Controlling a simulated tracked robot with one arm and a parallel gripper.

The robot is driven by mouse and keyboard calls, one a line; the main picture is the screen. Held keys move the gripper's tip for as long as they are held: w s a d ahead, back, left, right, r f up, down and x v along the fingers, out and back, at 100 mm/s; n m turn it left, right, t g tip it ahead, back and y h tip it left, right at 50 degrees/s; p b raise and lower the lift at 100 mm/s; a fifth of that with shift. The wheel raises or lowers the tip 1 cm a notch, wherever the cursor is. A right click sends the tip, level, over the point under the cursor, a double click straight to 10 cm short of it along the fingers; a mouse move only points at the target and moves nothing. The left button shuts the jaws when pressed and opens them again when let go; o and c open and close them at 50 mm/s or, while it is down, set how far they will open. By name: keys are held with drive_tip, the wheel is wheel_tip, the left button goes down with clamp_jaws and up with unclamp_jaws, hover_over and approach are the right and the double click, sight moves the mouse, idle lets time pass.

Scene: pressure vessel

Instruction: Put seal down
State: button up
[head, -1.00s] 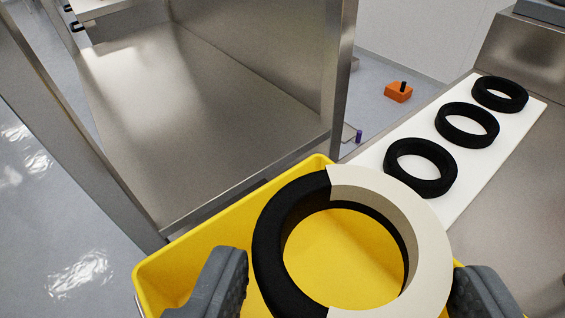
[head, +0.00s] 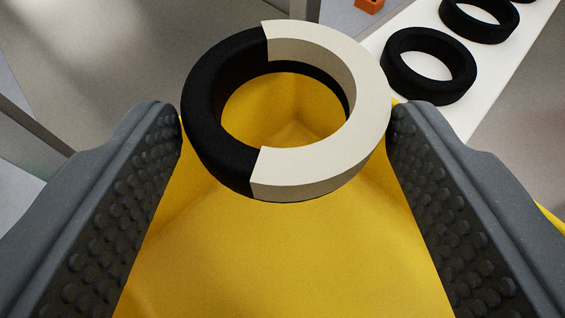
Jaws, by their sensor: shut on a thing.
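The seal (head: 372,95) is a thick ring, black on its left part and cream-white on its right part. My gripper (head: 286,112) is shut on it, with one dark grey textured finger at each side near the fingertips. The seal is held over the inside of a yellow bin (head: 270,250), whose floor and walls show through the ring's hole and below it. The gap between seal and bin floor is hard to judge. The bin's near rim is out of view.
Several black rings, the nearest one (head: 428,64) whole in view, lie on a white strip (head: 495,85) at the upper right. A grey metal surface (head: 110,60) is at the upper left. An orange block (head: 369,4) shows at the top edge.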

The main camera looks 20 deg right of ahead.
drive_tip(key=shift+f, duration=0.25)
drive_tip(key=o, duration=1)
drive_tip(key=shift+c, duration=0.2)
drive_tip(key=shift+r, duration=0.2)
drive_tip(key=shift+s+r, duration=0.1)
drive_tip(key=shift+r, duration=0.05)
drive_tip(key=v, duration=1.1)
drive_tip(key=shift+s+a+r, duration=0.1)
drive_tip(key=shift+s+a, duration=0.1)
drive_tip(key=shift+s, duration=0.1)
